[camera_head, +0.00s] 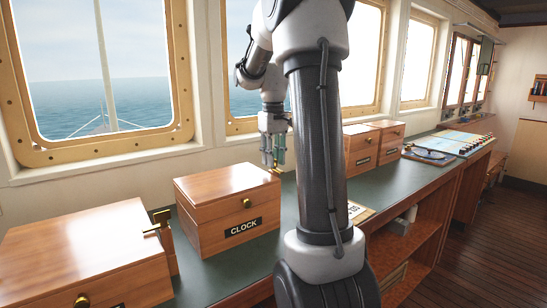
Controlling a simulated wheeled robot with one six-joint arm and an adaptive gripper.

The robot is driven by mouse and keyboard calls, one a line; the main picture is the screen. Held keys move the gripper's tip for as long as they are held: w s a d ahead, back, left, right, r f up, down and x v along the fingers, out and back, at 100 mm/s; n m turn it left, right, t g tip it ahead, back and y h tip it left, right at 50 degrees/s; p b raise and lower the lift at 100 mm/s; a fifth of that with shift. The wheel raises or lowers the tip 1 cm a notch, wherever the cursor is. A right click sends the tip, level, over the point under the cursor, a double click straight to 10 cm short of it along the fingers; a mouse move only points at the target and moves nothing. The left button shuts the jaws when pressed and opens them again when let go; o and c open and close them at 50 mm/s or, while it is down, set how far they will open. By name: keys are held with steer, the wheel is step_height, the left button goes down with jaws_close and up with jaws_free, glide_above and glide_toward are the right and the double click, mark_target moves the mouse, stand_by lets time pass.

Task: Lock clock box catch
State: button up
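The clock box (222,208) is a wooden box with a black CLOCK label and a brass knob on its front. Its lid looks closed. A small brass catch (276,171) shows at the upper right end of the box; its exact position is too small to tell. My gripper (273,160) points down just above and beside this catch. Its fingers are close together, and I cannot tell whether they touch the catch or hold anything.
Another wooden box (80,258) with a brass catch (159,222) on its right side stands at the left. More labelled boxes (362,150) stand behind my arm on the green counter (215,275). Windows line the wall behind. Dark floor is clear at the right.

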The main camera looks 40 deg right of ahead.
jaws_close()
steer(key=shift+m, duration=0.3)
steer(key=m, duration=0.3)
steer(key=shift+m, duration=0.3)
steer(key=m, duration=0.3)
steer(key=shift+m, duration=0.3)
steer(key=m, duration=1)
jaws_free()
